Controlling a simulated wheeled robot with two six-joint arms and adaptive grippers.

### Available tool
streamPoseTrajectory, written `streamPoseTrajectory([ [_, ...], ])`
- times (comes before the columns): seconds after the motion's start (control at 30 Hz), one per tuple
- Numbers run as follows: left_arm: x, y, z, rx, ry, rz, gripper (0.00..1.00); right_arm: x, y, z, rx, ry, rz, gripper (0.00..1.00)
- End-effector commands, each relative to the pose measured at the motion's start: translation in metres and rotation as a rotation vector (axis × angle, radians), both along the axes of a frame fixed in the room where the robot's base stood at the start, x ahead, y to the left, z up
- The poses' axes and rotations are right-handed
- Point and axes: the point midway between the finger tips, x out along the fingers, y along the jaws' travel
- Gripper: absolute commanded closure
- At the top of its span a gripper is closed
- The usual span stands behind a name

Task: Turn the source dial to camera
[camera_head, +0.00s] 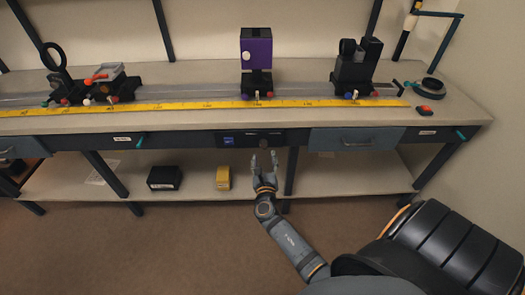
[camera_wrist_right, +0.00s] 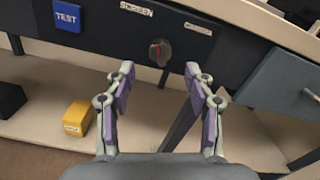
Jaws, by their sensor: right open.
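The source dial (camera_wrist_right: 160,51) is a round dark knob with a red mark, on the dark front panel under the bench top. In the head view the dial (camera_head: 264,144) is very small and its setting cannot be read. My right gripper (camera_head: 264,155) is open just in front of and below the panel. In the right wrist view its two fingers (camera_wrist_right: 160,84) are spread, with the dial seen beyond and between them, apart from both. The label above the dial is too blurred to read for sure. My left gripper is not in view.
A blue TEST button (camera_wrist_right: 67,16) is left of the dial. A drawer (camera_head: 357,139) is to the right. A yellow box (camera_head: 223,178) and a black box (camera_head: 165,177) stand on the lower shelf. A purple device (camera_head: 256,48) stands on the bench behind a yellow ruler (camera_head: 200,105).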

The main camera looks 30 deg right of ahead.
Motion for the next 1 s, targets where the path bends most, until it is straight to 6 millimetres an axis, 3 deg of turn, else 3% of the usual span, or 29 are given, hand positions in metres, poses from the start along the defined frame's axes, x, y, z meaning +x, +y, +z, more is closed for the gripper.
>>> streamPoseTrajectory([
  [0.23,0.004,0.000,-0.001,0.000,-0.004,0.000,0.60,0.037,-0.022,-0.001,0.000,-0.001,0.001,0.46],
  [0.63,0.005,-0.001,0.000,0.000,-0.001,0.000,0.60,0.045,-0.028,-0.001,0.003,0.001,0.000,0.47],
  [1.0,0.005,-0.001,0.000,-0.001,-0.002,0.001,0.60,0.045,-0.027,-0.001,0.003,0.001,0.000,0.97],
])
